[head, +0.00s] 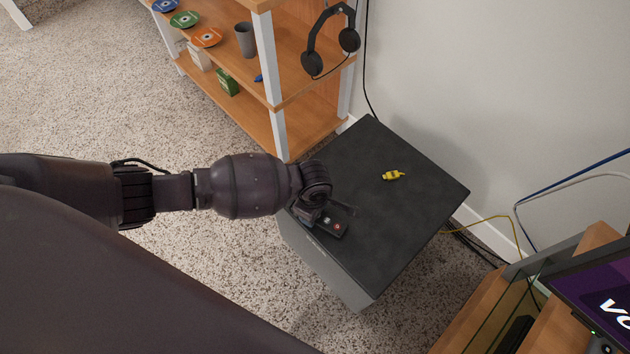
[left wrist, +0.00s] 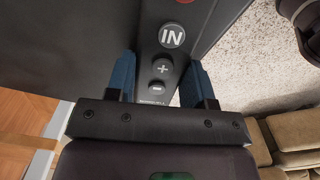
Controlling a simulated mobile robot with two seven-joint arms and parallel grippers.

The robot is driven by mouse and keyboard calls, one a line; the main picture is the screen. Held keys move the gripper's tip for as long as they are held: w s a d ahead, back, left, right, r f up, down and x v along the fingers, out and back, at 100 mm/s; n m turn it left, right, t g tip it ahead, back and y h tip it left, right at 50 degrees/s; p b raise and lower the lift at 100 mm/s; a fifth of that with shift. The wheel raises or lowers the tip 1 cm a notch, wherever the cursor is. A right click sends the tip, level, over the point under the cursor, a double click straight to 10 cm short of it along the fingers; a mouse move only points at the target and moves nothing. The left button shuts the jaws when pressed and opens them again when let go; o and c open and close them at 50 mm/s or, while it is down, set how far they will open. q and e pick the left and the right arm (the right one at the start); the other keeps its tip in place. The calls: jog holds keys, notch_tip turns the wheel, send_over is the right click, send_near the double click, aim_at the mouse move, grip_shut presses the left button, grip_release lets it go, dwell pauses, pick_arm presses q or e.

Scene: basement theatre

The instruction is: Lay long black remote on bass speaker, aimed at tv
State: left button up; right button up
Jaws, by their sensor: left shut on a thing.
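The black remote (head: 331,228) is over the near-left edge of the bass speaker's dark top (head: 395,225); I cannot tell whether it touches. My left gripper (head: 318,216) reaches in from the left, low at that edge. In the left wrist view, its blue-padded fingers (left wrist: 161,80) are on either side of the remote (left wrist: 164,56), which shows an IN button, plus and minus keys and part of a red button. The gripper is shut on the remote. The tv (head: 605,295) shows partly at the lower right, with a purple screen. My right gripper is out of view.
A small yellow object (head: 393,175) lies on the speaker top. A wooden shelf (head: 235,75) with discs, a grey cup (head: 246,40) and hanging headphones (head: 331,40) stands behind. Cables run along the wall at right. Most of the speaker top is clear.

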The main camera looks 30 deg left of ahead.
pick_arm(q)
jog(key=o, duration=1)
jog(key=shift+c, duration=0.2)
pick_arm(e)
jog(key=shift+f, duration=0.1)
pick_arm(q)
jog(key=r, duration=0.1)
jog(key=r+p, duration=0.1)
jog(key=r, duration=0.1)
jog(key=r+p, duration=0.1)
jog(key=r, duration=0.1)
jog(key=shift+w+r, duration=0.1)
jog(key=shift+w, duration=0.2)
notch_tip(320, 180, up, 7)
jog(key=p, duration=0.3)
jog(key=shift+s, duration=0.3)
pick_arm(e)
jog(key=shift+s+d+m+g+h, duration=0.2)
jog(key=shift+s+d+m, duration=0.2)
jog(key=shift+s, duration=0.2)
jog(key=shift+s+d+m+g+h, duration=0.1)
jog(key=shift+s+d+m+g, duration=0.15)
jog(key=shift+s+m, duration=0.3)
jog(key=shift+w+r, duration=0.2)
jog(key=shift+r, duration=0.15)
